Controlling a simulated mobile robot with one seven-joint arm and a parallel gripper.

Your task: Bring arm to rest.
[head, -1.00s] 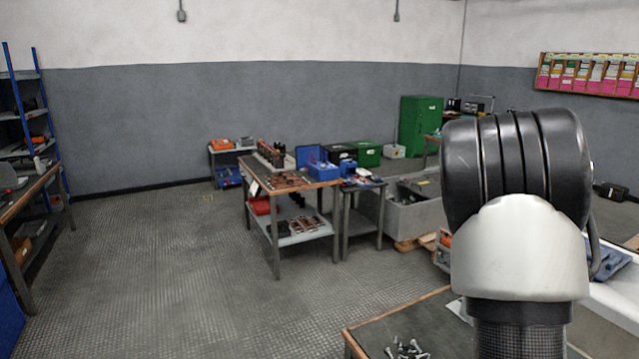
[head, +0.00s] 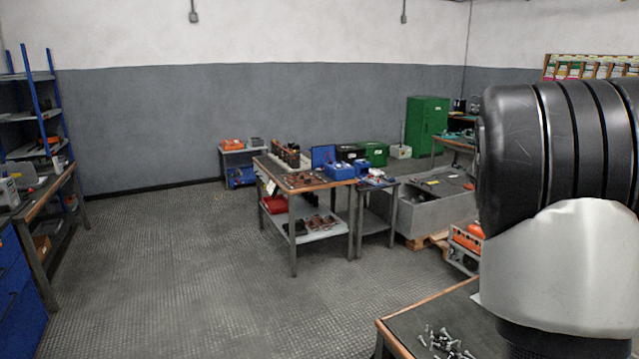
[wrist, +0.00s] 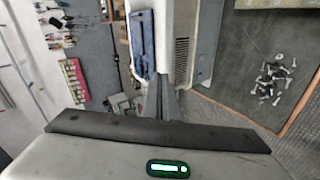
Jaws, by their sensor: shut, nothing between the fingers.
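My arm (head: 560,190) stands large at the right of the head view, with black ribbed and pale grey links. My gripper is not seen in the head view. In the wrist view the fingers of my gripper (wrist: 161,82) are together, with nothing between them. They point toward a pale cabinet-like unit (wrist: 183,45) with a vent and a blue part on its side. I cannot tell how far the fingers are from it.
A bench corner (head: 400,335) with loose bolts (head: 445,342) is at lower right, close to my arm. The bolts also show in the wrist view (wrist: 272,78). A workbench (head: 305,183) stands mid-room. A shelf rack (head: 50,110) is at left. The floor (head: 190,270) between is clear.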

